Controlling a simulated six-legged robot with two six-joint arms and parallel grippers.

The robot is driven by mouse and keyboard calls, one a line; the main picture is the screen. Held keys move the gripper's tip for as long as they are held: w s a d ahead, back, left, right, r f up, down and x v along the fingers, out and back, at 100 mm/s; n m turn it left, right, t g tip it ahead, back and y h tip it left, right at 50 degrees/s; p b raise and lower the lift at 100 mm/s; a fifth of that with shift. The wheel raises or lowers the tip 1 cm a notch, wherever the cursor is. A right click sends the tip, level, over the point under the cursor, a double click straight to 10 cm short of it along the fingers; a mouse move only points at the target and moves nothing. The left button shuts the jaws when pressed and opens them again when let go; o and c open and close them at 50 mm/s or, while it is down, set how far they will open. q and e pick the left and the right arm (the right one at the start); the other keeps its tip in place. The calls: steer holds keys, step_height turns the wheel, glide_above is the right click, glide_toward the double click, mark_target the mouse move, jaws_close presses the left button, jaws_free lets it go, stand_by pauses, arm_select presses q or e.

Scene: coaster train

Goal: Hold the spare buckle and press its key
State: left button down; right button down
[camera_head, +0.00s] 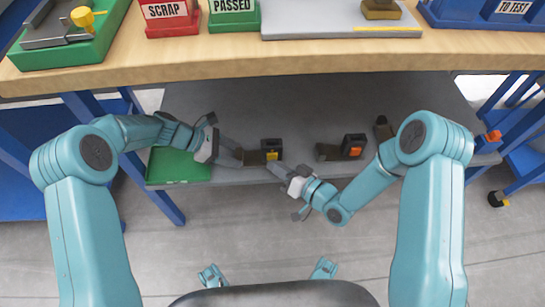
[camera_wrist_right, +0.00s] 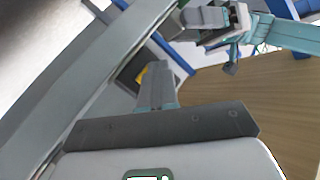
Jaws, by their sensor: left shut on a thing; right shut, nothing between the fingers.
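A dark buckle (camera_head: 272,144) with a yellow key (camera_head: 272,155) is over the grey lower shelf, in the middle of the head view. My left gripper (camera_head: 238,156) comes in from the left and is shut on the buckle's dark left part; its fingertips are hard to tell from that part. My right gripper (camera_head: 275,167) is shut and empty, its tip just below and close to the yellow key; contact cannot be told. In the right wrist view, the yellow key (camera_wrist_right: 142,75) shows just beyond my right gripper's closed fingers (camera_wrist_right: 157,75), partly hidden by them.
A second dark buckle (camera_head: 354,139) with an orange key stands to the right on the shelf (camera_head: 240,115). A green mat (camera_head: 178,166) lies at the shelf's left. The wooden worktop (camera_head: 300,55) overhangs behind, with red SCRAP (camera_head: 170,22) and green PASSED (camera_head: 233,17) bins.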

steer(key=shift+s, duration=0.75)
steer(key=s, duration=0.5)
stand_by(0.4)
arm_select(q)
steer(key=shift+c, duration=1.7)
jaws_free()
